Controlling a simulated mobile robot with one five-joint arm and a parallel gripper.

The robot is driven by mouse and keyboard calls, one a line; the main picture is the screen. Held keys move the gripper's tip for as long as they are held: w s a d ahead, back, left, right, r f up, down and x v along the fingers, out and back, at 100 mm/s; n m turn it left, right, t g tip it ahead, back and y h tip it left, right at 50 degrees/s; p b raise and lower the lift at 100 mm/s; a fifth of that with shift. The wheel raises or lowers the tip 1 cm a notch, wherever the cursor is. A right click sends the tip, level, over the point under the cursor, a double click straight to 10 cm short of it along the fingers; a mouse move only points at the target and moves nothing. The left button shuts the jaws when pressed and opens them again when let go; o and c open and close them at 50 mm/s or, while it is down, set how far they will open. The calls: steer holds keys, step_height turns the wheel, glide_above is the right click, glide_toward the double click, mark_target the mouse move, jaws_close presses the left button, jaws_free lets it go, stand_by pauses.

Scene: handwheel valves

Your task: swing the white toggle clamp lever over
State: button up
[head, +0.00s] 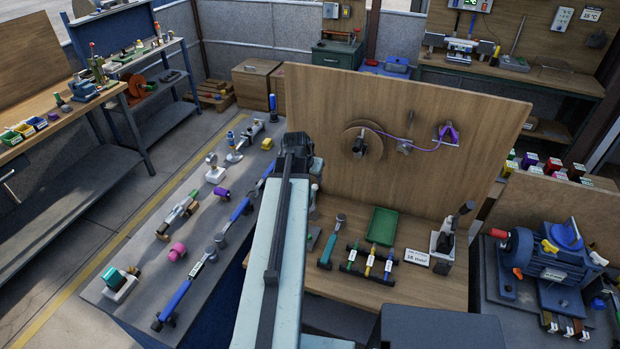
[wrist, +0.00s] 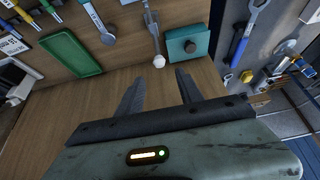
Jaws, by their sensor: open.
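In the wrist view, a slim grey metal lever with a white ball end (wrist: 158,61) comes down from the top middle; I take it for the toggle clamp lever. Its base is at the top edge and hard to make out. My gripper (wrist: 160,74) is open and empty. Its two dark fingers point up the picture, and the white ball shows just beyond the gap between the tips, apart from both. How far away it is in depth, I cannot tell.
A teal block with a dark knob (wrist: 189,46) stands close right of the lever. A round-headed tool (wrist: 107,38) and a green tray (wrist: 71,53) lie to its left. A wooden backboard (head: 440,110) rises behind the bench. Bare wood lies beneath the fingers.

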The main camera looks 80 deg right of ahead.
mark_target(315, 185)
steer(key=b+x, duration=0.7)
steer(key=x, duration=0.1)
steer(key=shift+w+d+f+b, duration=0.1)
steer(key=shift+f+b, duration=0.25)
steer(key=shift+f, duration=0.05)
steer(key=shift+d, duration=0.1)
steer(key=c, duration=0.9)
steer(key=shift+c, duration=0.2)
